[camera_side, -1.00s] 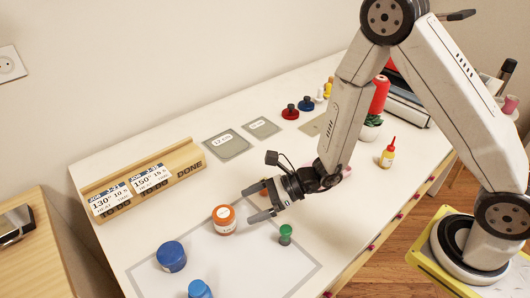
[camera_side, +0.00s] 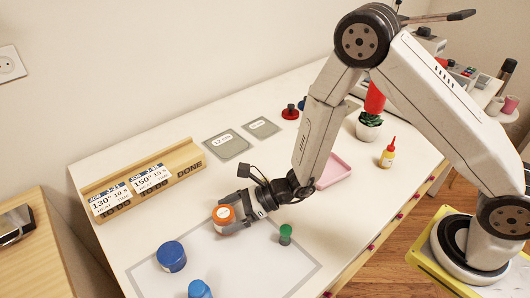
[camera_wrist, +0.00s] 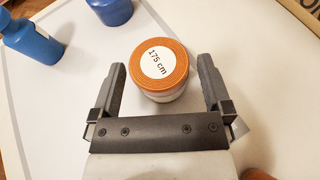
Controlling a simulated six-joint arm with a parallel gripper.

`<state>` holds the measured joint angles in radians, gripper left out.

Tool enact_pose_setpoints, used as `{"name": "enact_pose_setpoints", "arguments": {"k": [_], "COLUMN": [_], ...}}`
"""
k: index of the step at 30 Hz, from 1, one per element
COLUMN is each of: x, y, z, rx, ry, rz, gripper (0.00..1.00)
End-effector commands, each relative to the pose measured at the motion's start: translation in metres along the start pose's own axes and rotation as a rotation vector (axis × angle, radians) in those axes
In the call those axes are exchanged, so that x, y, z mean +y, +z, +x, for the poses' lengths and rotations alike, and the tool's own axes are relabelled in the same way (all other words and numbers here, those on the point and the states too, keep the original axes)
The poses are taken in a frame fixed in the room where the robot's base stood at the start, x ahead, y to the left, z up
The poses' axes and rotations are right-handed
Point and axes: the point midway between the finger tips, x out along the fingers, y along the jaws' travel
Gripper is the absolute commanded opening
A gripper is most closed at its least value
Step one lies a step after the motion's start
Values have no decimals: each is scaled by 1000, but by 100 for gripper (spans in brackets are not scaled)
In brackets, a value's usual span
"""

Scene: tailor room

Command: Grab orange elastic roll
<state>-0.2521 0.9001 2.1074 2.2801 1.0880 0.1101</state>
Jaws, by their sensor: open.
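The orange elastic roll (camera_side: 224,214) stands on the white table near the edge of the grey-bordered mat. In the wrist view its orange top (camera_wrist: 158,65) carries a round white label reading 175 cm. My gripper (camera_side: 231,218) is low at the roll, with its fingers on either side of it. In the wrist view my open gripper (camera_wrist: 160,76) has the roll between its fingers, with a gap showing on both sides. The roll's far lower side is hidden.
A blue roll (camera_side: 171,257) and a blue bottle (camera_side: 200,289) stand to the left and front. A green spool (camera_side: 285,234) stands close to my gripper's right. A wooden label rack (camera_side: 150,190) lies behind. A pink tray (camera_side: 334,168) and yellow bottle (camera_side: 388,153) are farther right.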

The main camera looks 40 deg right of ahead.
Motion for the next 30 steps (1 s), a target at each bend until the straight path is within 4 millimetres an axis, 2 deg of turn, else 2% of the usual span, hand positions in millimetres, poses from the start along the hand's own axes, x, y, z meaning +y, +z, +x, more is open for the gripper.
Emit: {"name": "enact_pose_setpoints", "arguments": {"k": [6,20,21,22,28,29,30], "x": [0,0,0,0,0,0,0], "y": [0,0,0,0,0,0,0], "z": [15,15,15,15,15,15,15], "rx": [0,0,0,0,0,0,0], "ry": [1,1,1,1,1,1,1], "rz": [1,1,1,1,1,1,1], "gripper": [100,100,97,87,24,16,16]}}
